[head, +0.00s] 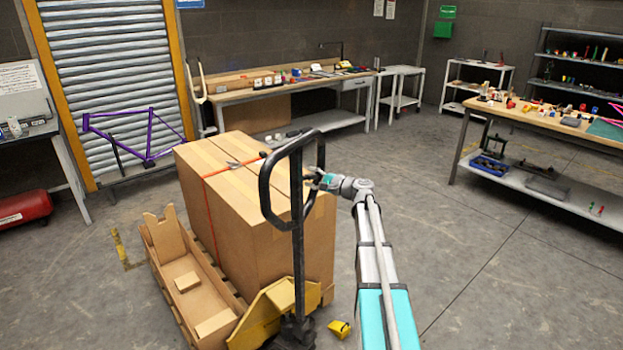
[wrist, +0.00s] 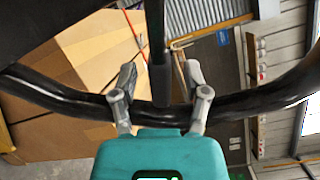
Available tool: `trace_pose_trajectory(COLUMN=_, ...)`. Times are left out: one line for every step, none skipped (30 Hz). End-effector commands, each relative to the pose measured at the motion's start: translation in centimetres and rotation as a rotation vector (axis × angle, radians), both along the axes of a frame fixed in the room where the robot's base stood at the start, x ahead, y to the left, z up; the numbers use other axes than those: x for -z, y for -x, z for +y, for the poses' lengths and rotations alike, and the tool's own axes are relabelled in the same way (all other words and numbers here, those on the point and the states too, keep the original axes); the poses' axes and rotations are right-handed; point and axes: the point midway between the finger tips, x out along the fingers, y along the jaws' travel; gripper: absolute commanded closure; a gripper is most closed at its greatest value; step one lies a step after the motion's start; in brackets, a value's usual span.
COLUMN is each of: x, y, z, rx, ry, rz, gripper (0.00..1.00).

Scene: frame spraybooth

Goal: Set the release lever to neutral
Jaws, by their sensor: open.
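The pallet jack's black loop handle (head: 268,190) stands upright in front of a large carton. My gripper (head: 318,180) is at the right side of the loop. In the wrist view my gripper (wrist: 160,72) is open, with its fingers apart. The black handle bar (wrist: 65,97) crosses the wrist view at the fingers. A dark upright rod with a thicker black end, which looks like the release lever (wrist: 159,60), shows between the fingers, with space on both sides. I cannot tell its depth or whether it touches a finger. Its setting is not clear.
A yellow block (head: 340,328) lies on the floor by the jack. Workbenches (head: 235,97) stand at the back and right (head: 470,125). The floor on the right is open.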

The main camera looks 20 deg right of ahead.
Motion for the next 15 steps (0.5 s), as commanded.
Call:
trace_pose_trajectory(x=0.0, y=-0.02, z=0.02, rx=0.0, ry=0.0, rz=0.0, gripper=0.4)
trace_pose_trajectory(x=0.0, y=-0.02, z=0.01, rx=0.0, ry=0.0, rz=0.0, gripper=0.4)
trace_pose_trajectory(x=0.0, y=-0.01, z=0.01, rx=0.0, ry=0.0, rz=0.0, gripper=0.4)
trace_pose_trajectory(x=0.0, y=-0.01, z=0.01, rx=0.0, ry=0.0, rz=0.0, gripper=0.4)
trace_pose_trajectory(x=0.0, y=-0.01, z=0.01, rx=0.0, ry=0.0, rz=0.0, gripper=0.4)
trace_pose_trajectory(x=0.0, y=-0.01, z=0.01, rx=0.0, ry=0.0, rz=0.0, gripper=0.4)
trace_pose_trajectory(x=0.0, y=0.0, z=0.0, rx=0.0, ry=0.0, rz=0.0, gripper=0.42)
trace_pose_trajectory(x=0.0, y=0.0, z=0.0, rx=0.0, ry=0.0, rz=0.0, gripper=0.47)
trace_pose_trajectory(x=0.0, y=0.01, z=0.01, rx=0.0, ry=0.0, rz=0.0, gripper=0.55)
trace_pose_trajectory(x=0.0, y=0.01, z=-0.01, rx=0.0, ry=0.0, rz=0.0, gripper=0.6)
trace_pose_trajectory(x=0.0, y=0.01, z=-0.01, rx=0.0, ry=0.0, rz=0.0, gripper=0.66)
trace_pose_trajectory(x=0.0, y=0.01, z=-0.01, rx=0.0, ry=0.0, rz=0.0, gripper=0.73)
trace_pose_trajectory(x=0.0, y=0.01, z=-0.01, rx=0.0, ry=0.0, rz=0.0, gripper=0.79)
trace_pose_trajectory(x=0.0, y=0.01, z=-0.01, rx=0.0, ry=0.0, rz=0.0, gripper=0.85)
trace_pose_trajectory(x=0.0, y=0.01, z=-0.01, rx=0.0, ry=0.0, rz=0.0, gripper=0.92)
